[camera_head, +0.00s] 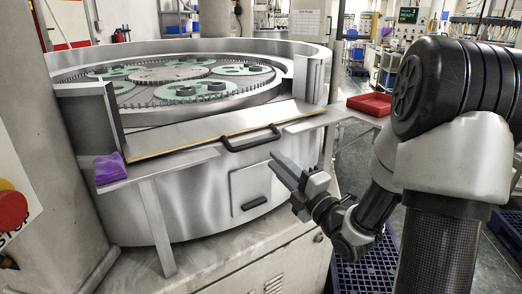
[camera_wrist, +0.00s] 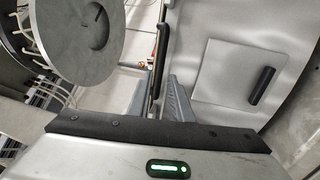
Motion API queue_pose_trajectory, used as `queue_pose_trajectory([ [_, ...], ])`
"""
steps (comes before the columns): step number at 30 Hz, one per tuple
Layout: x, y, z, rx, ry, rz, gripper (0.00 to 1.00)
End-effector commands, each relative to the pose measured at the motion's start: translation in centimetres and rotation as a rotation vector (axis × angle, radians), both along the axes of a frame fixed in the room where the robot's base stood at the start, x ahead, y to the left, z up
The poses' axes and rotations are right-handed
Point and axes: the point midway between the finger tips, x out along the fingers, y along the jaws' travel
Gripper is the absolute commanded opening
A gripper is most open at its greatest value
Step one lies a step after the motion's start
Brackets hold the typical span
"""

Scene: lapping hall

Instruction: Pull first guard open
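The guard (camera_head: 190,132) is a flat metal panel with a yellow line, lying across the front rim of the round lapping machine (camera_head: 190,203). A black bar handle (camera_head: 250,140) sits on its front edge. My gripper (camera_head: 280,163) is just below and right of this handle, apart from it in the head view. In the wrist view the two grey fingers (camera_wrist: 156,88) are spread, with the dark handle (camera_wrist: 158,50) showing in line with the gap between them. Contact cannot be made out. My gripper is open and holds nothing.
A square hatch (camera_head: 262,187) with its own small black handle is on the machine's front below the guard. A purple cloth (camera_head: 110,168) lies at the left ledge and a red tray (camera_head: 371,104) stands at the right. A red stop button (camera_head: 10,210) is at far left.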

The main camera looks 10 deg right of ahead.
Motion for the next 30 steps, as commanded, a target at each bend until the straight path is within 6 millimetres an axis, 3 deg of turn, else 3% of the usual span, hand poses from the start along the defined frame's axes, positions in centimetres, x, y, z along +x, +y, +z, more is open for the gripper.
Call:
queue_pose_trajectory([
  [6, 4.2, 1.8, 0.9, 0.000, -0.002, 0.001, 0.19],
  [12, 6.6, 2.8, 1.3, -0.001, 0.000, 0.001, 0.19],
  [25, 7.5, 3.1, 1.5, 0.000, 0.001, -0.001, 0.19],
  [28, 7.5, 3.1, 1.5, 0.000, 0.001, -0.001, 0.02],
  [30, 7.5, 3.1, 1.5, 0.000, 0.001, -0.001, 0.00],
])
